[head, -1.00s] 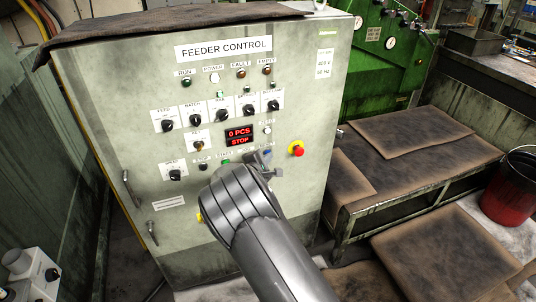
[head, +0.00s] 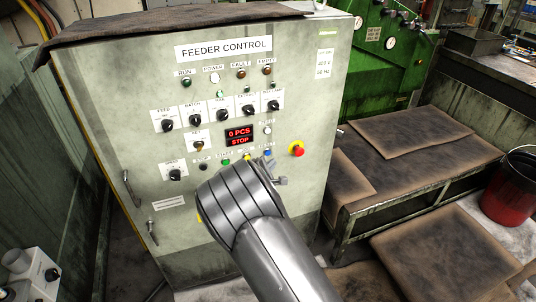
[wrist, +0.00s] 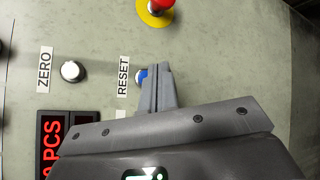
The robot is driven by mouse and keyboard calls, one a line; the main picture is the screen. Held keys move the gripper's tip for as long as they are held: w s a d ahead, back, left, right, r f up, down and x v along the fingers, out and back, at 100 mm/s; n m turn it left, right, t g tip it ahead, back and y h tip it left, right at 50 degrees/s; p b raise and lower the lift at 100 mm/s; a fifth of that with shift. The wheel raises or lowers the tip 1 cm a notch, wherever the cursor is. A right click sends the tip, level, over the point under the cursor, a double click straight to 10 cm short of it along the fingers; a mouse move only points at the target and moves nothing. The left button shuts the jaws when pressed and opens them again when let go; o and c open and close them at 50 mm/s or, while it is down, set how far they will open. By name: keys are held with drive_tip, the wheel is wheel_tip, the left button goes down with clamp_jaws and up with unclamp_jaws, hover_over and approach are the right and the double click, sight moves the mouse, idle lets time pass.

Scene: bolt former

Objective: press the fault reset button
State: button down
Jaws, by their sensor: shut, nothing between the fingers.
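The blue button (head: 267,153) sits low on the right of the feeder control panel, left of the red emergency stop. In the wrist view the blue button (wrist: 140,77) lies beside a RESET label (wrist: 123,76) and is partly hidden by my finger. My gripper (head: 270,163) is shut and empty, just below the blue button in the head view. In the wrist view the closed fingertips of my gripper (wrist: 158,67) overlap the button's right edge. I cannot tell whether they touch it.
A red emergency stop (head: 297,149) on a yellow base is close to the right. A white ZERO button (wrist: 72,71) and a red display (head: 239,136) reading "0 PCS STOP" are nearby. A green button (head: 226,162) and a yellow button (head: 247,157) are to the left.

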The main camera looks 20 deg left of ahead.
drive_tip(key=shift+s+d, duration=1)
